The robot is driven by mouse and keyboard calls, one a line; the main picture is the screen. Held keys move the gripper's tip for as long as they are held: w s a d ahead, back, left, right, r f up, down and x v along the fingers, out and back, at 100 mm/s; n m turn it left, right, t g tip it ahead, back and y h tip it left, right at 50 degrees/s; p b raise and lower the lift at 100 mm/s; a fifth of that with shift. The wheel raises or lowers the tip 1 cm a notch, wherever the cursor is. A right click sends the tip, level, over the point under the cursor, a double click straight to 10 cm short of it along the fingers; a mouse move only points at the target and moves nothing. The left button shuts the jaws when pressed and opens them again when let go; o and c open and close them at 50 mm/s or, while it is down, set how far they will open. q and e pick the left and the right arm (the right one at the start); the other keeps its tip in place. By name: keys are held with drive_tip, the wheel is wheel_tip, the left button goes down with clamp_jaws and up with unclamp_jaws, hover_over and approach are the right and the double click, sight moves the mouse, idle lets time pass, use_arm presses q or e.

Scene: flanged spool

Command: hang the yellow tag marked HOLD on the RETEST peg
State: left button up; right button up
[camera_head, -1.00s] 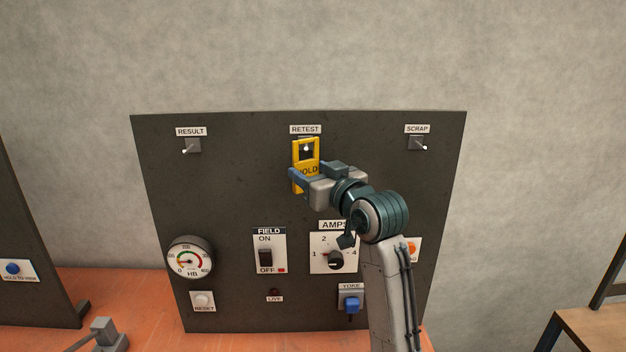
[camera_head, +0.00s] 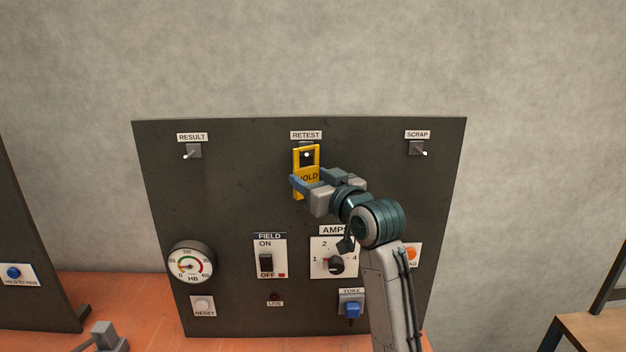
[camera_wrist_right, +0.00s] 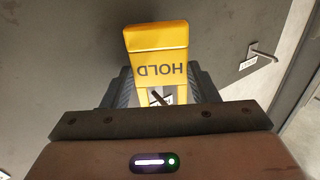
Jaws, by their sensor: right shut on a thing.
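The yellow tag (camera_head: 314,179) marked HOLD is upright in front of the dark panel, just below the RETEST label (camera_head: 306,135). The white tip of the RETEST peg (camera_head: 307,155) shows inside the tag's upper opening. Whether the tag rests on the peg cannot be told. My right gripper (camera_head: 306,185) is shut on the tag's lower part. In the right wrist view the tag (camera_wrist_right: 157,38) appears upside down between the fingers (camera_wrist_right: 162,88), with a peg and label showing through its opening.
The RESULT peg (camera_head: 193,151) is to the left and the SCRAP peg (camera_head: 417,148) to the right, both bare. Below are a gauge (camera_head: 190,262), FIELD switch (camera_head: 266,262), AMPS knob (camera_head: 337,264) and blue YOKE control (camera_head: 352,310). The panel's upper part is otherwise clear.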

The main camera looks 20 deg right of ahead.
drive_tip(key=o, duration=1)
drive_tip(key=shift+o, duration=0.2)
